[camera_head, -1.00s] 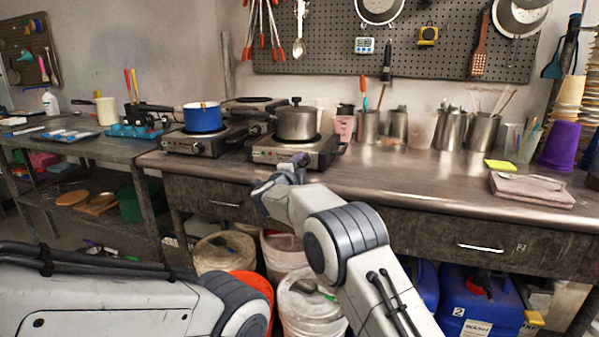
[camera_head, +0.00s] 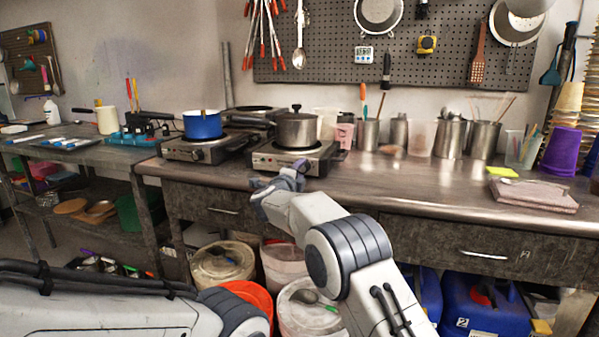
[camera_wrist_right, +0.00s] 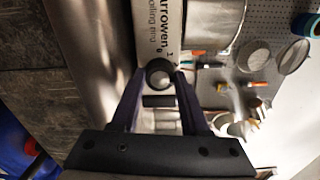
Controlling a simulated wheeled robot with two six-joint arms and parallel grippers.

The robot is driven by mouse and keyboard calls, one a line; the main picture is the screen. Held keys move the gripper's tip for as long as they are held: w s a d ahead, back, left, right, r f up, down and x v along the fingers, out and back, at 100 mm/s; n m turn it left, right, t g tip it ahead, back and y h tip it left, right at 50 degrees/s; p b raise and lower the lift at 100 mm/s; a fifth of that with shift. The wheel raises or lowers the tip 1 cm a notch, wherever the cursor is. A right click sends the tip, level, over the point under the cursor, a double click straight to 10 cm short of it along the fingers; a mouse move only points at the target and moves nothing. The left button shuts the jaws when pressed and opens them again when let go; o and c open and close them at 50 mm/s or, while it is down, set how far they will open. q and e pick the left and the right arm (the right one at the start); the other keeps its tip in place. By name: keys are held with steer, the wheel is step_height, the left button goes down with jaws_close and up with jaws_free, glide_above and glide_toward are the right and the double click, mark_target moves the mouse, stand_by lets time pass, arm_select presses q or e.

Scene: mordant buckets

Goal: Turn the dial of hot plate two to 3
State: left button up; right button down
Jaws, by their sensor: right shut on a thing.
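A hot plate (camera_head: 264,160) with a lidded steel pot (camera_head: 296,131) on it stands at the front edge of the steel bench. My right gripper (camera_head: 300,164) is at its front face, over the bench edge. In the right wrist view, the gripper (camera_wrist_right: 160,78) is shut on a round dark dial (camera_wrist_right: 159,72) on the white front panel (camera_wrist_right: 160,25). Small scale marks show beside the dial, but its setting cannot be read. A second hot plate (camera_head: 203,152) with a blue pot (camera_head: 202,125) stands to the left. My left gripper is out of view.
Several steel and plastic cups, one a steel cup (camera_head: 450,138), line the back of the bench. A folded cloth (camera_head: 535,194) lies at the right. The bench front between hot plate and cloth is clear.

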steer(key=shift+c, duration=2)
jaws_free()
steer(key=shift+s, duration=0.1)
steer(key=v, duration=1)
steer(key=shift+b, duration=0.35)
steer(key=shift+s, duration=0.1)
